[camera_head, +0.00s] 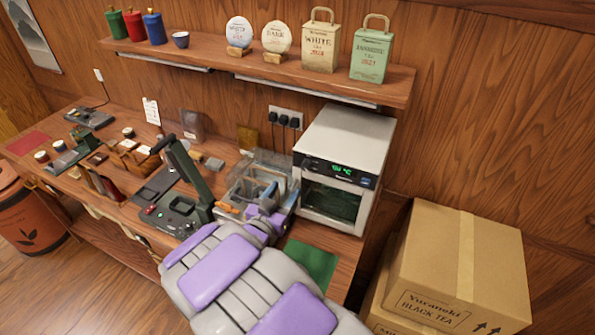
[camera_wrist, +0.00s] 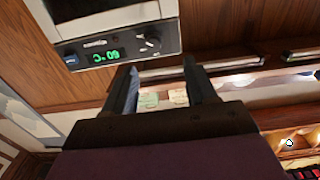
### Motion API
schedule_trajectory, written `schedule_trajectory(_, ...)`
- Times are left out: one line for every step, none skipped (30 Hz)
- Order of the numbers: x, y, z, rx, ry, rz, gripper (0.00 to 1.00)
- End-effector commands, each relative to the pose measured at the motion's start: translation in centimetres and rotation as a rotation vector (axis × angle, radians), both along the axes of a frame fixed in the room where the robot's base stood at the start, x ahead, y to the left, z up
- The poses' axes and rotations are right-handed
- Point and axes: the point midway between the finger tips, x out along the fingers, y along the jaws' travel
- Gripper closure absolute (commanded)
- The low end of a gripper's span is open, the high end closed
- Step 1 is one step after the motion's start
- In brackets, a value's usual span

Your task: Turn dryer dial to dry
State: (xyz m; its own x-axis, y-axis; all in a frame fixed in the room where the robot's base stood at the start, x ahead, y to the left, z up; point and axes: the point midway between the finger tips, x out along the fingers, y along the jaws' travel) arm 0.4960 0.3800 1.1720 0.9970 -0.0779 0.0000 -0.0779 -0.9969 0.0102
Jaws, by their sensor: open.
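The dryer (camera_head: 352,138) is a pale box at the right end of the workbench, with a dark control panel on its front and a green-lit display (camera_head: 343,169). In the wrist view the dryer panel (camera_wrist: 118,52) appears upside down, with the display (camera_wrist: 106,56) left of a round dark dial (camera_wrist: 150,40). The dial's setting is too small to read. My gripper (camera_wrist: 160,66) is open and empty, its two fingers pointing toward the panel near the dial, apart from it. In the head view my arm reaches in from below, and the gripper end (camera_head: 268,196) is partly hidden left of the dryer.
A clear-walled bin (camera_head: 245,165) stands left of the dryer, close to my gripper. A dark press (camera_head: 190,185) stands further left. A green mat (camera_head: 311,263) lies before the dryer. A shelf (camera_head: 210,55) runs above. Cardboard boxes (camera_head: 440,250) stand at right.

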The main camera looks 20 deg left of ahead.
Motion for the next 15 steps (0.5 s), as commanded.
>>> schedule_trajectory(1.0,-0.5,0.0,0.002,0.0,-0.004,0.44)
schedule_trajectory(1.5,-0.6,0.1,0.003,0.001,-0.004,0.44)
schedule_trajectory(2.2,-0.8,0.1,0.005,0.002,-0.006,0.44)
schedule_trajectory(2.6,-0.9,0.1,0.006,0.0,-0.005,0.44)
schedule_trajectory(3.2,-1.0,0.2,0.006,-0.001,-0.005,0.44)
schedule_trajectory(3.8,-1.0,0.2,0.006,-0.002,-0.004,0.44)
schedule_trajectory(4.3,-1.0,0.2,0.006,-0.003,-0.004,0.44)
schedule_trajectory(4.8,-1.0,0.2,0.007,-0.003,-0.005,0.44)
schedule_trajectory(5.5,-0.9,0.2,0.008,-0.003,-0.005,0.44)
schedule_trajectory(5.9,-0.9,0.2,0.007,-0.002,-0.004,0.44)
schedule_trajectory(6.4,-0.8,0.1,0.005,0.0,-0.003,0.44)
schedule_trajectory(6.9,-0.8,0.0,0.003,0.001,-0.003,0.44)
schedule_trajectory(7.3,-0.6,0.0,0.002,0.001,-0.002,0.44)
schedule_trajectory(7.7,-0.5,0.0,0.003,0.001,-0.002,0.44)
schedule_trajectory(8.1,-0.5,0.0,0.003,0.0,-0.002,0.44)
